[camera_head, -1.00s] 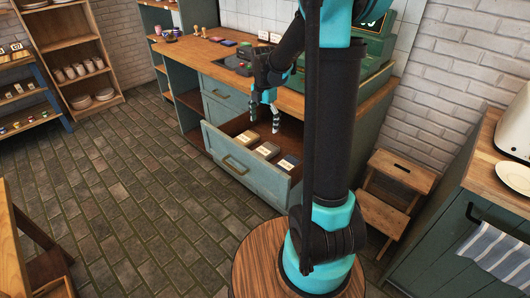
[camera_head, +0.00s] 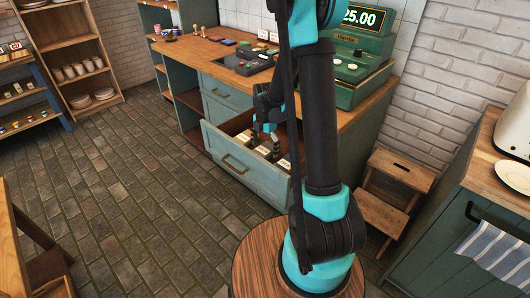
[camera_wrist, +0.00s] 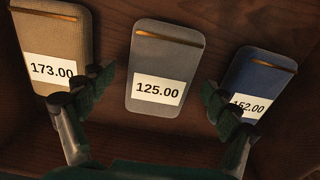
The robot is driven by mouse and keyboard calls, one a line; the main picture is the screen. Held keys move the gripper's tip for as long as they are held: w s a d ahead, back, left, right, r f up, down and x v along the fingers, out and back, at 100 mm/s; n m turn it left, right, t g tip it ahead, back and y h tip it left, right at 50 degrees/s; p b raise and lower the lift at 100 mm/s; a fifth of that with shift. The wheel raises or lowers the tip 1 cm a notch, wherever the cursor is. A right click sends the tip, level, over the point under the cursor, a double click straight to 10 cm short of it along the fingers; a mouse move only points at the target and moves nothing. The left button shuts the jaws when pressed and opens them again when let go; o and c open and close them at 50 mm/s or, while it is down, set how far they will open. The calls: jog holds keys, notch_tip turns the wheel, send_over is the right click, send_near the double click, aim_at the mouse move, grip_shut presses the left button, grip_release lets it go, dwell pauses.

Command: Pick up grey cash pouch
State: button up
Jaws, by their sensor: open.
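The grey cash pouch (camera_wrist: 166,55) lies in the open drawer (camera_head: 262,177), in the middle of three pouches, with a white label reading 125.00. In the wrist view my gripper (camera_wrist: 152,98) is open, with one finger on each side of the grey pouch's lower part, apart from it in the picture. A tan pouch (camera_wrist: 55,35) labelled 173.00 is on the left, and the left finger overlaps its edge in view. A blue pouch (camera_wrist: 255,78) labelled 152.00 is on the right, partly covered by the right finger. In the head view my gripper (camera_head: 267,142) is down inside the drawer.
The drawer's walls surround the pouches closely. A wooden counter (camera_head: 222,60) is above, with a green cash register (camera_head: 358,62) reading 25.00. A wooden step stool (camera_head: 398,185) stands to the right. The tiled floor (camera_head: 130,190) in front is clear.

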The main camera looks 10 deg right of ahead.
jog(key=shift+f, duration=0.25)
jog(key=shift+c, duration=0.4)
jog(key=c, duration=1.3)
jog(key=shift+r, duration=0.1)
jog(key=shift+c, duration=0.2)
